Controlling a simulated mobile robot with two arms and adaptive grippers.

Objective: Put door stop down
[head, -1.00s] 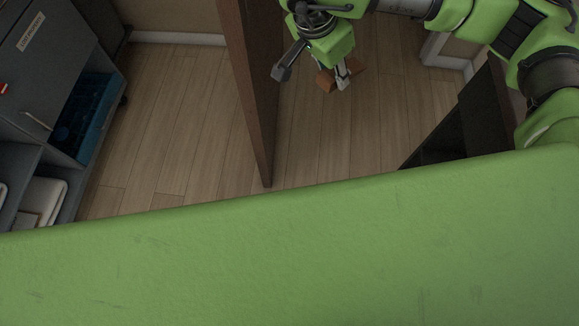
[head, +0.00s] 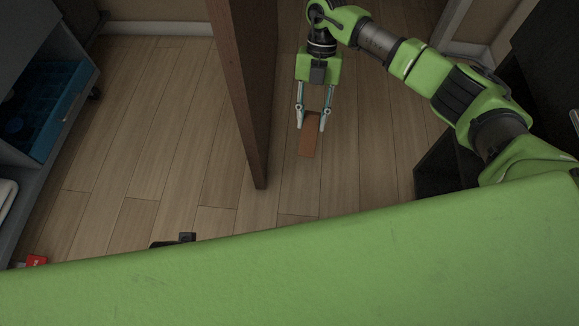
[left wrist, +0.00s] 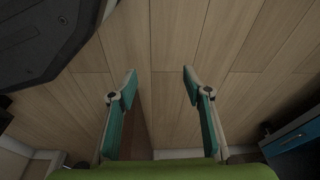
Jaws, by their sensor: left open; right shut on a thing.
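The door stop (head: 309,138) is a reddish-brown block in the head view, to the right of the door's edge. My right gripper (head: 311,126) has a finger on each side of it and is shut on it. The block points down toward the wood floor; I cannot tell whether it touches the floor. The brown door (head: 243,90) stands open, its edge facing me, just left of the right gripper. My left gripper (left wrist: 159,75) is open and empty over the floor in the left wrist view. In the head view only a dark bit of it may show beyond my green body.
A dark cart (head: 60,150) with a blue bin (head: 45,110) stands at the left. Dark furniture (head: 440,160) stands at the right, near my right arm. The wood floor (head: 160,120) between cart and door is clear.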

